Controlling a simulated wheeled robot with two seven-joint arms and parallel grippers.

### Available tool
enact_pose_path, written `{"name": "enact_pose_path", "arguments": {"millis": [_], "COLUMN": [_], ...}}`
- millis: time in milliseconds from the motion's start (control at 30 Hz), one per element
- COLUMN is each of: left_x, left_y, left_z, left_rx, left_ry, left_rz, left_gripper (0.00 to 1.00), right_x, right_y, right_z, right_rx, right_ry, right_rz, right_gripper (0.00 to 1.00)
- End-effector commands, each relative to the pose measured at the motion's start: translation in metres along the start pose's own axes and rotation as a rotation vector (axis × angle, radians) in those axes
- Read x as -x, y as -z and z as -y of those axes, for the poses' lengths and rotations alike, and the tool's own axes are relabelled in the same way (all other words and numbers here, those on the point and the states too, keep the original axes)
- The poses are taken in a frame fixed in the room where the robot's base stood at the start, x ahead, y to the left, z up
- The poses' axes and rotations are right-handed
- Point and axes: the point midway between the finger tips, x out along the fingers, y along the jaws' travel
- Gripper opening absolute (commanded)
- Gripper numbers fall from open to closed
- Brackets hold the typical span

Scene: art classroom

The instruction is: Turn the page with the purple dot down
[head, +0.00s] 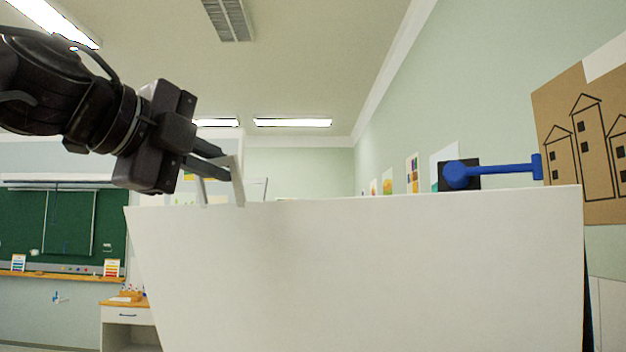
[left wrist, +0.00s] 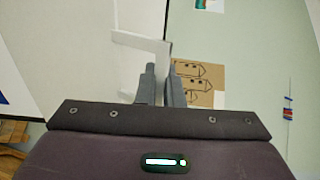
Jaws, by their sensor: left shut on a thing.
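A large blank white page (head: 360,265) fills the lower middle of the head view, its top edge nearly level. It also shows as a pale sheet in the left wrist view (left wrist: 85,45). My left gripper (head: 222,198) is at the top edge of the page, near its top left corner. No purple dot shows on the side facing me. My right gripper is not in view.
A blue bar with a round knob (head: 490,172) on a black block stands just above the page's top right. A brown board with drawn houses (head: 585,150) is at the far right. A green chalkboard (head: 60,225) and a small cabinet (head: 125,318) are at the back left.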

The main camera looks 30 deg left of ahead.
Motion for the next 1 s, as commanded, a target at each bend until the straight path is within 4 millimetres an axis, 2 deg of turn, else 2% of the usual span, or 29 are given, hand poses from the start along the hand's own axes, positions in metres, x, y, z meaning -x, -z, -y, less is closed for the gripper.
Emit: {"name": "enact_pose_path", "arguments": {"millis": [33, 600, 1000], "left_x": [0.002, 0.044, 0.048], "left_y": [0.0, 0.0, 0.0], "left_z": [-0.008, -0.033, -0.033], "left_rx": [0.001, 0.001, 0.002], "left_ry": [-0.008, -0.011, -0.011], "left_rz": [0.0, 0.001, 0.0], "left_gripper": [0.0, 0.0, 0.0], "right_x": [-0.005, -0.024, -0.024], "right_y": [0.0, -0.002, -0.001], "right_z": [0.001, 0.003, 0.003], "right_rx": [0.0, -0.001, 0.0], "right_ry": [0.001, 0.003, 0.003], "right_rz": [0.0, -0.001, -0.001], "right_gripper": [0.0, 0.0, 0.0]}}
